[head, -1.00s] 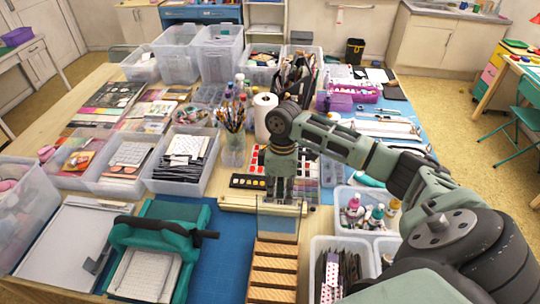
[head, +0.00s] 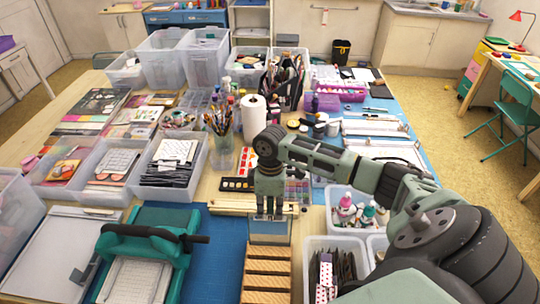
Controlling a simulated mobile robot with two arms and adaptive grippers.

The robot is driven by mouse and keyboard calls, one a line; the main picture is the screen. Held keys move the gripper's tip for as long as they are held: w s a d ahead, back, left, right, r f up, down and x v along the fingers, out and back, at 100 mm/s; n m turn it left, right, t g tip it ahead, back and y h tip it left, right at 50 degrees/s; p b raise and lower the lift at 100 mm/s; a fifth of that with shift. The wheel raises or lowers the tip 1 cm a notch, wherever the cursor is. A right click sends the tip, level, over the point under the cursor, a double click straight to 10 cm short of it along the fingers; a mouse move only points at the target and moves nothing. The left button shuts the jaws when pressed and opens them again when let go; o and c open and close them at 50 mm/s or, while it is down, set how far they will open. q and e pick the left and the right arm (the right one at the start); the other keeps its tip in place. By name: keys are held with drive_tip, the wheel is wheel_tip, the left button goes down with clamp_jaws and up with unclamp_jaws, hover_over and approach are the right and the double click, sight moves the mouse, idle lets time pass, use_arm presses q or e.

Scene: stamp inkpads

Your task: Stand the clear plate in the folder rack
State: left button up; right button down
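The clear plate (head: 270,232) is a thin, see-through pane in the middle of the head view, at the far end of the folder rack. The folder rack (head: 266,282) is wooden with several crosswise slats and stands at the bottom centre. My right gripper (head: 269,214) points down, its fingertips at the plate's top edge, and appears shut on it. The plate looks roughly upright; whether its lower edge sits in a slot cannot be told. My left gripper is out of view.
A teal paper trimmer (head: 150,252) stands left of the rack on a blue mat (head: 221,240). Clear bins with stamps and bottles (head: 350,208) and with patterned cards (head: 328,272) stand close on the right. A paper roll (head: 253,118) and brush cup (head: 220,143) stand behind.

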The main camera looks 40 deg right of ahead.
drive_tip(key=c, duration=1.9)
unclamp_jaws()
drive_tip(key=shift+o, duration=0.2)
drive_tip(key=r, duration=0.1)
drive_tip(key=r+p, duration=0.1)
drive_tip(key=r, duration=0.1)
drive_tip(key=r+p, duration=0.1)
drive_tip(key=r, duration=0.1)
drive_tip(key=shift+w+d, duration=0.25)
